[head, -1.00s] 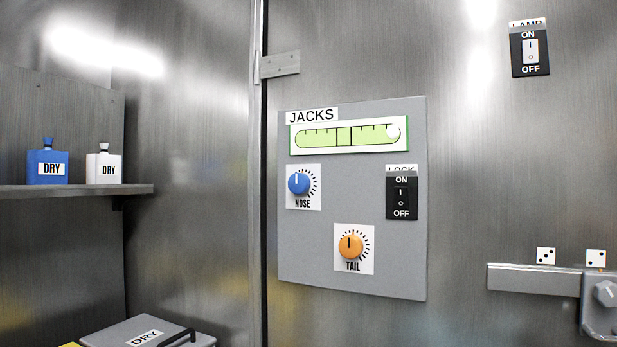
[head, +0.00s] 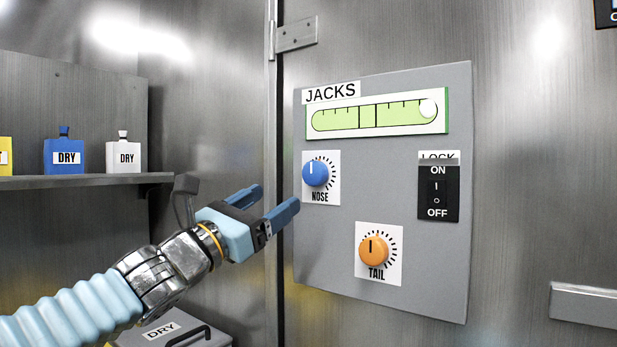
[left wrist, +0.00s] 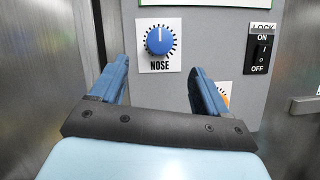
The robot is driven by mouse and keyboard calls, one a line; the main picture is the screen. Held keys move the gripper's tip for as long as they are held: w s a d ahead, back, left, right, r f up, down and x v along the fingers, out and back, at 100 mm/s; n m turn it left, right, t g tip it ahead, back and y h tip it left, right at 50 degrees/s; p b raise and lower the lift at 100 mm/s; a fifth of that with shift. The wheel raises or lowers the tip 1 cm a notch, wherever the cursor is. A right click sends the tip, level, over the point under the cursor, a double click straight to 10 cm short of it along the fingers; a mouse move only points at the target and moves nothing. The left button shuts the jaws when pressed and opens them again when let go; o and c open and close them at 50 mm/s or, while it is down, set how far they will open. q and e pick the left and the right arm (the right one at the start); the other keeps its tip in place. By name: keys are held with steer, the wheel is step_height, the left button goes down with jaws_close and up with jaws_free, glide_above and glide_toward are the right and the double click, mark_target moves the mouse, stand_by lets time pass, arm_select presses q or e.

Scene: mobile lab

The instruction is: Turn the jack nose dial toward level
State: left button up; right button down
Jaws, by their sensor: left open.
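The blue nose dial (head: 316,173) sits on a white card at the left of the grey jacks panel (head: 330,250); its white pointer line stands about straight up. In the left wrist view the nose dial (left wrist: 159,41) shows ahead, above and between my fingertips. The green level gauge (head: 378,116) above has its white bubble (head: 428,109) at the far right end. My left gripper (head: 270,202) is open and empty, left of the dial, a little lower and apart from it. The orange tail dial (head: 373,250) is below right, pointer up. My right gripper is out of view.
A black lock switch (head: 438,193) is on the panel's right side. A hinge (head: 296,35) and door seam run left of the panel. A shelf (head: 80,182) with bottles is at left, a grey DRY case (head: 175,333) below. A ledge (head: 585,305) is at lower right.

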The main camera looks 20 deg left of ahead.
mark_target(311, 175)
arm_select(q)
steer(key=p+x, duration=0.3)
steer(key=x, duration=0.7)
steer(key=shift+w+d, duration=0.1)
steer(key=shift+w, duration=0.2)
steer(key=shift+c, duration=0.4)
steer(key=c, duration=1)
steer(key=shift+o, duration=0.2)
